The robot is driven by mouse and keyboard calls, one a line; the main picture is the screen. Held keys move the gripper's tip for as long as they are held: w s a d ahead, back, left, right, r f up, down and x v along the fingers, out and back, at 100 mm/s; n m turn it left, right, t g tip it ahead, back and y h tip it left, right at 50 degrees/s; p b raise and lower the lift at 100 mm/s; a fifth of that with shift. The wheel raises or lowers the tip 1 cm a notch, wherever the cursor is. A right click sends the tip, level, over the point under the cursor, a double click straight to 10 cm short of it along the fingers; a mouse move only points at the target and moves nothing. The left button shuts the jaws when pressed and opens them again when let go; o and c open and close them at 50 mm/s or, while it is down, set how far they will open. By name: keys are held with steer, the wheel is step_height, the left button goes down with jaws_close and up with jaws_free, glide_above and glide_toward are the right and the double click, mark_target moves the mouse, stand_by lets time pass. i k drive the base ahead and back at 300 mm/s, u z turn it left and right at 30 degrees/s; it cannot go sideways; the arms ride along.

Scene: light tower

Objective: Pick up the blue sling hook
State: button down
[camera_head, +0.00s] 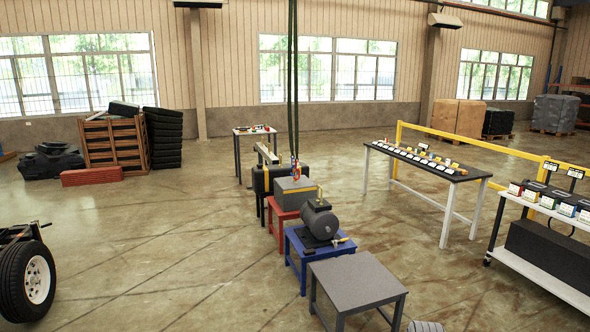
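Long dark green sling straps (292,75) hang from above the top of the picture in the middle of the head view. At their lower end hangs a small hook (296,169) with red and blue parts, just above a grey box with a yellow band (295,190). It is too small to tell the blue part's exact shape or whether it touches the box. The box sits on a red stand (282,214).
A grey table (357,281) and a blue stand (303,262) with a grey motor-like machine (320,220) stand nearest. A black-topped table (415,162) and a white cart (540,265) are right. Open floor (160,235) lies left; a wheel (28,280) is far left.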

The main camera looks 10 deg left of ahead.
mark_target(293, 159)
steer(key=z, duration=0.65)
steer(key=i, duration=4.7)
steer(key=z, duration=0.05)
